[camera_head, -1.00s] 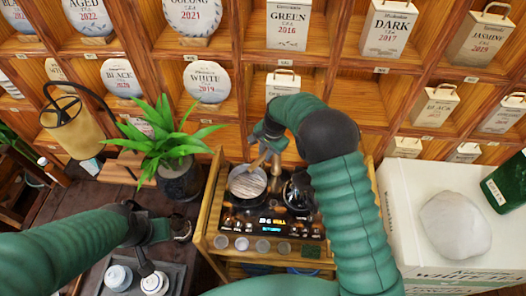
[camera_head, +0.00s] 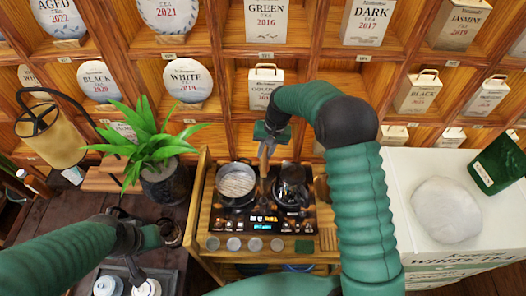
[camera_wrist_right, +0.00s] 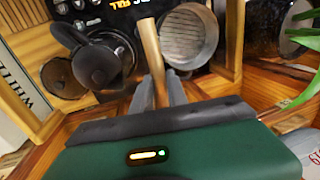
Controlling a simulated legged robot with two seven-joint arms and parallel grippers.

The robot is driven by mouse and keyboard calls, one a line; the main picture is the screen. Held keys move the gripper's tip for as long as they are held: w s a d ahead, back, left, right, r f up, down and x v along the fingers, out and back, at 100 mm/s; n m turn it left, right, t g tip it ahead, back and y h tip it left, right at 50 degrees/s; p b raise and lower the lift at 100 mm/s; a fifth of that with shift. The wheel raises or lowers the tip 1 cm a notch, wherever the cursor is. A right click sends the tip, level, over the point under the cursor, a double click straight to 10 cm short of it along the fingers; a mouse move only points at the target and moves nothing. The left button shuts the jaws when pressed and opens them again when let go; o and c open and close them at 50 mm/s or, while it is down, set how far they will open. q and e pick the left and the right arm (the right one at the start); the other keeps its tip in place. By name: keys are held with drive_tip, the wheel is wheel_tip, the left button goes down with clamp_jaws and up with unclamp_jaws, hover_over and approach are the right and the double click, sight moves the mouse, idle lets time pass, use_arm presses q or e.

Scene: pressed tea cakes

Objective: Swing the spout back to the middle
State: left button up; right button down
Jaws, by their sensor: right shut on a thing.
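The spout (camera_head: 264,163) is a thin tan, brass-like tube at the back of a black two-burner tea stove (camera_head: 262,219). In the head view it stands between the steel pot (camera_head: 236,182) on the left burner and the dark glass kettle (camera_head: 291,186) on the right one. My right gripper (camera_head: 268,139) is shut on the spout from behind. In the right wrist view the spout (camera_wrist_right: 151,55) rises from between the fingers (camera_wrist_right: 158,95), pointing between pot and kettle. My left gripper is low at the left, dark and small; its jaws are unclear.
A potted plant (camera_head: 165,183) stands left of the wooden stove stand (camera_head: 197,205). A white box (camera_head: 406,180) with a pale round cake (camera_head: 445,210) is at the right. Shelves of tea cakes and boxes rise close behind the stove. A tray with lidded cups is at lower left.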

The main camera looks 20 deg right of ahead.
drive_tip(key=shift+w+r, duration=0.15)
drive_tip(key=c, duration=1.5)
unclamp_jaws()
drive_tip(key=shift+o, duration=1)
drive_tip(key=s+d+r+b, duration=0.1)
drive_tip(key=d+r+b, duration=0.2)
drive_tip(key=r, duration=1.3)
drive_tip(key=shift+d, duration=0.15)
drive_tip(key=shift+s, duration=0.1)
